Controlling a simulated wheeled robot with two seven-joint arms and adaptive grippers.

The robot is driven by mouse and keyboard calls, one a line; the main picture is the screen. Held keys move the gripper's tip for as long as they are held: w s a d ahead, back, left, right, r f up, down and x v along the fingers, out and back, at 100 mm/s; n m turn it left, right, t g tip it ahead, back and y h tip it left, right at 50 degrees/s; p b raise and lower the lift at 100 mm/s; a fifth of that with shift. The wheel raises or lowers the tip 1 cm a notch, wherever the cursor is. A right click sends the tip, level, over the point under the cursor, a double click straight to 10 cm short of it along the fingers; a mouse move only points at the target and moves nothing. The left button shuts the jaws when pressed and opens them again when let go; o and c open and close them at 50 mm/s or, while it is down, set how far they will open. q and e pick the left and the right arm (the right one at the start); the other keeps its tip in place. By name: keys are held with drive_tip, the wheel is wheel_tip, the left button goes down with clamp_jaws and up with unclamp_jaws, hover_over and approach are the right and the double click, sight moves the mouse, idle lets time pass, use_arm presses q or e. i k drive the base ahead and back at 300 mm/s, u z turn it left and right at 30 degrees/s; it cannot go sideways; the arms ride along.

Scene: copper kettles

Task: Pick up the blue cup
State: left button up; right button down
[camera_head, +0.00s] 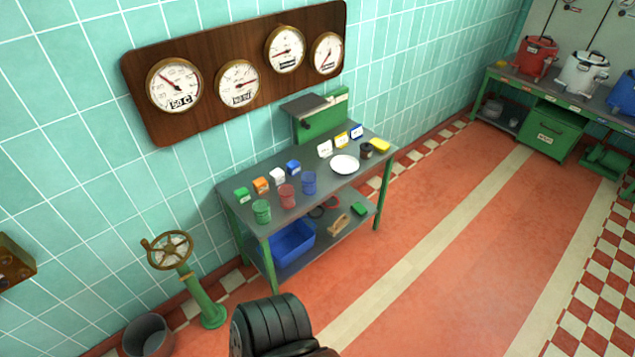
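The blue cup (309,183) stands upright on the top of the grey table with green legs (330,193), near its front edge. A red cup (287,197) and a green cup (262,211) stand to its left. A white plate (345,164) lies to its right. A small blue box (293,167) is just behind it. Neither of my grippers is in view.
Small green, orange and white boxes (277,176) line the table's back left. White, yellow and blue cards (341,139) stand behind the plate. A blue bin (288,247) is on the lower shelf. A green valve stand (187,283) is left. Open floor (440,260) lies right.

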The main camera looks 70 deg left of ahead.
sight(308, 179)
drive_tip(key=u, duration=0.5)
drive_tip(key=i, duration=0.8)
drive_tip(key=u, duration=0.85)
